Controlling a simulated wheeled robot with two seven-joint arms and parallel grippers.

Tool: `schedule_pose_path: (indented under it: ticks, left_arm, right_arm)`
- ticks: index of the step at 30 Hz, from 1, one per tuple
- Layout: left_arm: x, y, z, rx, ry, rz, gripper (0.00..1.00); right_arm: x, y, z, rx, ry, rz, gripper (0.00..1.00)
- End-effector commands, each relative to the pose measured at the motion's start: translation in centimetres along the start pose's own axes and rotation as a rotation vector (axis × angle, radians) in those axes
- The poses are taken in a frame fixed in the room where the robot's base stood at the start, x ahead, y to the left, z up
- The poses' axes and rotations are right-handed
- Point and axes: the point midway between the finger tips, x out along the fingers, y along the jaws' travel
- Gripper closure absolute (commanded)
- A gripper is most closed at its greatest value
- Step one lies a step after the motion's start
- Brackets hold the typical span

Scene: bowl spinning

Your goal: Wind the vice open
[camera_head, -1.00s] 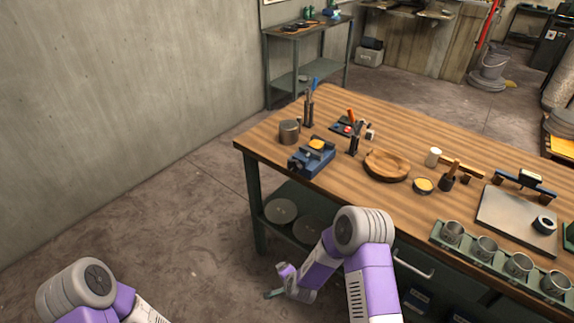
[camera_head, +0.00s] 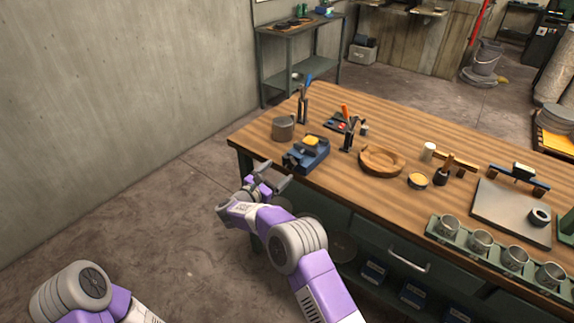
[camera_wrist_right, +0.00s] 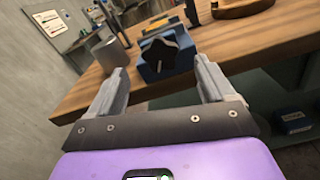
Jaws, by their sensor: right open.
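The vice (camera_head: 306,155) is blue and sits on the workbench near its front left edge, with a yellow block (camera_head: 311,141) on top. In the right wrist view its black star-shaped knob (camera_wrist_right: 167,50) faces me on the blue end of the vice (camera_wrist_right: 160,70). My right gripper (camera_head: 274,173) is open and empty in front of the bench edge, just short of the knob. In the right wrist view the knob shows between and beyond the fingertips of my right gripper (camera_wrist_right: 162,78), apart from both. My left arm shows at the lower left, but its gripper is not in view.
A grey metal cup (camera_head: 283,129) stands left of the vice. The wooden bench top (camera_head: 255,128) has a front edge close to my right gripper. The floor at left is clear.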

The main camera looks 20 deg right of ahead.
Motion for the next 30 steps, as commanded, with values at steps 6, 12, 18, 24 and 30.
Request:
schedule_pose_path:
  ticks: [6,12,18,24,30]
  left_arm:
    - [0.3,-0.1,0.0,0.0,0.0,0.0,0.57]
    - [0.5,-0.2,0.0,0.0,0.0,0.0,0.57]
    - [0.5,-0.2,0.0,0.0,0.0,0.0,0.57]
    - [0.5,-0.2,0.0,0.0,0.0,0.0,0.57]
    - [0.5,-0.2,0.0,0.0,0.0,0.0,0.57]
  right_arm:
    - [3.8,-0.1,-0.1,-0.002,-0.001,-0.001,0.18]
    - [5.7,-0.1,-0.1,-0.004,0.0,0.001,0.18]
    - [6.1,0.0,0.0,-0.005,0.0,0.003,0.18]
    - [6.0,0.0,0.0,-0.006,0.0,0.003,0.27]
    - [6.0,0.0,0.0,-0.006,0.0,0.003,0.58]
